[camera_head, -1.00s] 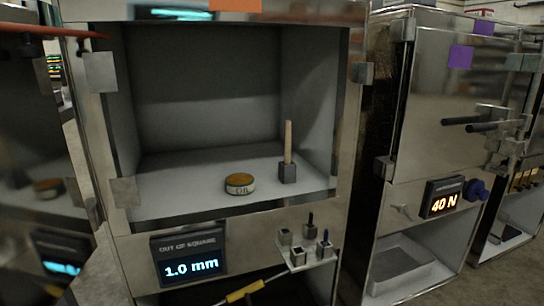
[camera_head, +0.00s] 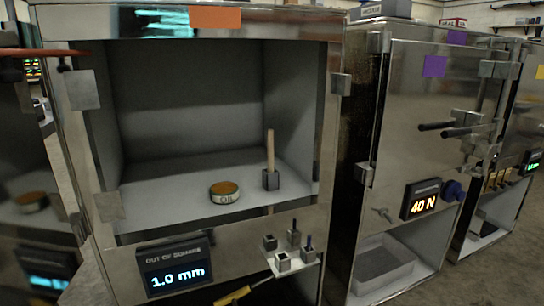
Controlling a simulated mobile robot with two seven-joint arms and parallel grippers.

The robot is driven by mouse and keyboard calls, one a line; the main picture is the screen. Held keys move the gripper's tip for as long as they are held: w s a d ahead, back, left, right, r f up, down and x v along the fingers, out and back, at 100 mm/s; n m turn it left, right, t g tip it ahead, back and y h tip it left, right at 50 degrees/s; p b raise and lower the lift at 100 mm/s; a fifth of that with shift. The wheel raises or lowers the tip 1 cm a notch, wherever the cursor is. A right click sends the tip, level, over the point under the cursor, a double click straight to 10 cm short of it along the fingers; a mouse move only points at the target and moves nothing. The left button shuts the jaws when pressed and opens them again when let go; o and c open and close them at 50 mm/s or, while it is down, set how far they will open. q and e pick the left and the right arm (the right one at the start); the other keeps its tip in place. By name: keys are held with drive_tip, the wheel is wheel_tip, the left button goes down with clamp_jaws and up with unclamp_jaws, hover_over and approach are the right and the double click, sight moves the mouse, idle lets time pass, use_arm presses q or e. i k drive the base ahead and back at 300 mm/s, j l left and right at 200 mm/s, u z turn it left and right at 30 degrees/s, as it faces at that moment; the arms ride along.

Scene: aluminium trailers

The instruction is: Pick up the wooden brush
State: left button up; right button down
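The wooden brush (camera_head: 270,152) stands upright inside the open trailer compartment, at the right of its floor. It has a pale wooden handle. Its lower end meets a small dark grey block (camera_head: 271,180); I cannot tell whether the block is the brush head or a holder. A round tin marked OIL (camera_head: 225,192) sits to its left, apart from it. Neither of my grippers is in view.
The compartment's metal front (camera_head: 322,160) frames the opening. Below are a lit display reading 1.0 mm (camera_head: 177,276) and a small shelf with metal blocks (camera_head: 290,262). A closed metal door with handles (camera_head: 440,120) stands to the right. The compartment floor's left side (camera_head: 160,190) is clear.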

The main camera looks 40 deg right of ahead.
sight(270, 135)
drive_tip(key=i+l+u, duration=0.1)
drive_tip(key=i+l, duration=0.95)
